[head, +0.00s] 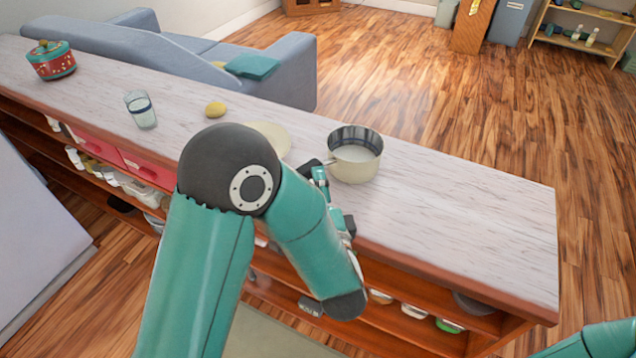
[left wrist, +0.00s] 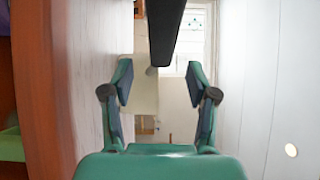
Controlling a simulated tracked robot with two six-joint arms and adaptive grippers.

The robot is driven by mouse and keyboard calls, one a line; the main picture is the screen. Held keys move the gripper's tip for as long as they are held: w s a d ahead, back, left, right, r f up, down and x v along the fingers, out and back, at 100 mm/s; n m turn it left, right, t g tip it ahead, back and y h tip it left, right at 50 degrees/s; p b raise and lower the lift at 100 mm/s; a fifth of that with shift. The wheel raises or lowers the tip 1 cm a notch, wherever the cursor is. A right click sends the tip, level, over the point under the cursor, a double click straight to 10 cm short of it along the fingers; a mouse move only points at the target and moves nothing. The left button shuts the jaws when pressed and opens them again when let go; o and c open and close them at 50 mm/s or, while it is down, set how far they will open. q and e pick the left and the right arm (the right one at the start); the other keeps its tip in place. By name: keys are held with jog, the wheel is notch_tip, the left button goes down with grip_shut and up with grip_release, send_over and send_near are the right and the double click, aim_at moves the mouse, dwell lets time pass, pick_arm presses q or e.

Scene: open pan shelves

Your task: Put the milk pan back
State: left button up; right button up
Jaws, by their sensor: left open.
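The milk pan (head: 356,164), cream outside with a grey metal inside, stands upright on the marble-look counter top, right of the middle. Its dark handle (head: 309,169) points left, partly hidden by my left arm. My left gripper (head: 322,185) is close beside the pan at its handle side, partly hidden by its own arm. In the left wrist view my left gripper (left wrist: 160,95) is open, and a dark bar (left wrist: 165,32), which looks like the handle, comes down from the top between the fingers' directions. I cannot tell whether they touch. My right gripper is out of view.
On the counter (head: 460,225) stand a red and teal lidded pot (head: 52,62), a glass (head: 141,110), a yellow fruit (head: 215,109) and a pale flat disc (head: 272,137). Open shelves below hold lids and dishes. The right counter end is clear. A blue sofa (head: 170,48) stands behind.

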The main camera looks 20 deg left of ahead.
pick_arm(q)
jog(key=shift+v, duration=1.3)
jog(key=v, duration=0.7)
jog(key=shift+s+d, duration=0.15)
jog(key=shift+s, duration=0.05)
jog(key=shift+s+f, duration=0.1)
jog(key=shift+f, duration=0.05)
